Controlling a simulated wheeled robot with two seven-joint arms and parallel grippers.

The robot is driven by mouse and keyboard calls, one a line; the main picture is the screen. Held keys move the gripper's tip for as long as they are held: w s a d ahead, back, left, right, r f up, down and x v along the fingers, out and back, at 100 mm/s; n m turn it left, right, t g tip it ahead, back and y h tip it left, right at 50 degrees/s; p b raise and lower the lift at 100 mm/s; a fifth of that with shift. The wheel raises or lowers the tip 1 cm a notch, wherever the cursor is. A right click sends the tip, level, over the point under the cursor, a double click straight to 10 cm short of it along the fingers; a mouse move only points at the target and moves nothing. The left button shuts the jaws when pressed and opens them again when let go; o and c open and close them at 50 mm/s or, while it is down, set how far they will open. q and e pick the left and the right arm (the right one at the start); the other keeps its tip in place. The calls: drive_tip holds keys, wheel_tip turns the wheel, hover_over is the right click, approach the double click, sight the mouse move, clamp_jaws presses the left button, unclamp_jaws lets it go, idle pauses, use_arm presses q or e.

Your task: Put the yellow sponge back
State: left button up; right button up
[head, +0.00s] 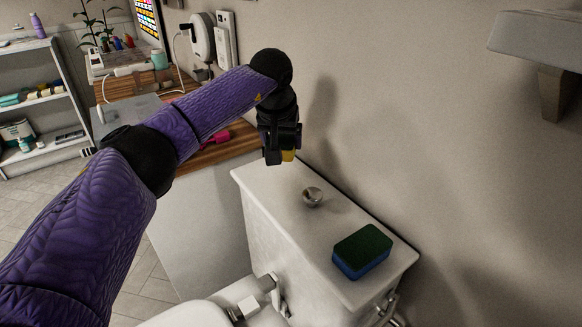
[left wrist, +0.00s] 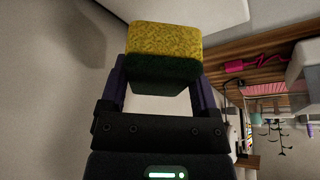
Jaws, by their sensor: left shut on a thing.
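The yellow sponge (left wrist: 164,40) has a yellow side and a dark green side. In the left wrist view it sits between the two fingers of my left gripper (left wrist: 160,82), which is shut on it. In the head view my left gripper (head: 281,158) is above the far end of the white toilet tank lid (head: 268,185). My right gripper is not in view.
A blue and green sponge (head: 362,252) lies on the near end of the tank lid. A round metal knob (head: 312,196) stands on the lid's middle. A wooden counter (head: 213,152) with a pink item (head: 216,137) is behind. A grey shelf (head: 540,40) juts from the wall at upper right.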

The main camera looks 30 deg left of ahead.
sight(283, 182)
use_arm(q)
wheel_tip(283, 182, down, 9)
drive_tip(key=b, duration=0.3)
drive_tip(key=shift+s+r, duration=0.15)
drive_tip(key=shift+r, duration=0.25)
drive_tip(key=shift+f, duration=0.1)
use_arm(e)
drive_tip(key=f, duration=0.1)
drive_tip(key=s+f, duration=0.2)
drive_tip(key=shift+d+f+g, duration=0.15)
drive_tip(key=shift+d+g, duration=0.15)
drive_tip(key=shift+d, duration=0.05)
use_arm(q)
drive_tip(key=o, duration=0.9)
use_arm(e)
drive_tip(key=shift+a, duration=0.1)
use_arm(q)
drive_tip(key=p+v, duration=0.6)
drive_tip(key=v, duration=0.6)
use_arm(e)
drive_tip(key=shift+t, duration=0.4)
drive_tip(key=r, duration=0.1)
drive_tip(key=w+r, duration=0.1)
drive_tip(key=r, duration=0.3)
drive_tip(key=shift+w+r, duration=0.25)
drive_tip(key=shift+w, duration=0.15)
